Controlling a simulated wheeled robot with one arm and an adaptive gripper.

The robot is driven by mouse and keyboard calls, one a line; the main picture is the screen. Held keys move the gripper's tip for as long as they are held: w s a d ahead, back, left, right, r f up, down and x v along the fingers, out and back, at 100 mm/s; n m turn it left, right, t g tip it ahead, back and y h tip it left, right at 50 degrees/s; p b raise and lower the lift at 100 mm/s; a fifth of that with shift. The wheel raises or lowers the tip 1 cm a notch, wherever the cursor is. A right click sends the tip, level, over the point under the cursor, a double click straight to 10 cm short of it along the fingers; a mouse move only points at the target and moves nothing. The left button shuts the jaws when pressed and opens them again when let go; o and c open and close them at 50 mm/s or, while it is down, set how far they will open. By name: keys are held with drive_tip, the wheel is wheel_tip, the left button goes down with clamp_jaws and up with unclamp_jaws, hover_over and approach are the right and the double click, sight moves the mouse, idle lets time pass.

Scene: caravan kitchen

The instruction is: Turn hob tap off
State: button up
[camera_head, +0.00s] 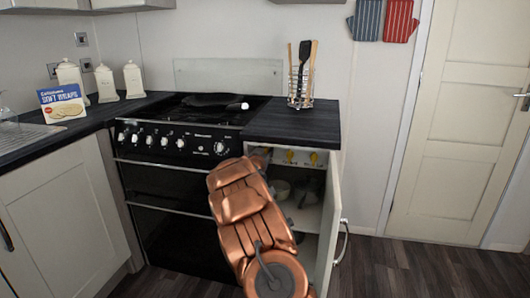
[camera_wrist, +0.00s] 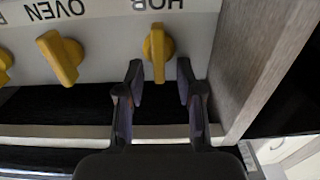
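The hob tap is a yellow lever knob (camera_wrist: 158,52) under the label HOB, which appears upside down in the wrist view. Its handle points straight along the picture, towards my gripper. My gripper (camera_wrist: 160,80) is open, with one finger on each side of the handle's lower end; I cannot tell whether either finger touches it. In the head view my copper arm reaches into the open cupboard, and the gripper itself is hidden. Two yellow taps (camera_head: 313,158) show on the white panel there.
The OVEN tap (camera_wrist: 62,58) sits left of the hob tap, tilted, with another yellow tap at the left edge. A cupboard wall (camera_wrist: 262,70) stands close on the right. The open cupboard door (camera_head: 328,228) is right of my arm. The cooker (camera_head: 175,180) is on the left.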

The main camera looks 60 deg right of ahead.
idle(0.3)
drive_tip(key=c, duration=0.7)
drive_tip(key=shift+f, duration=0.1)
drive_tip(key=shift+f, duration=0.1)
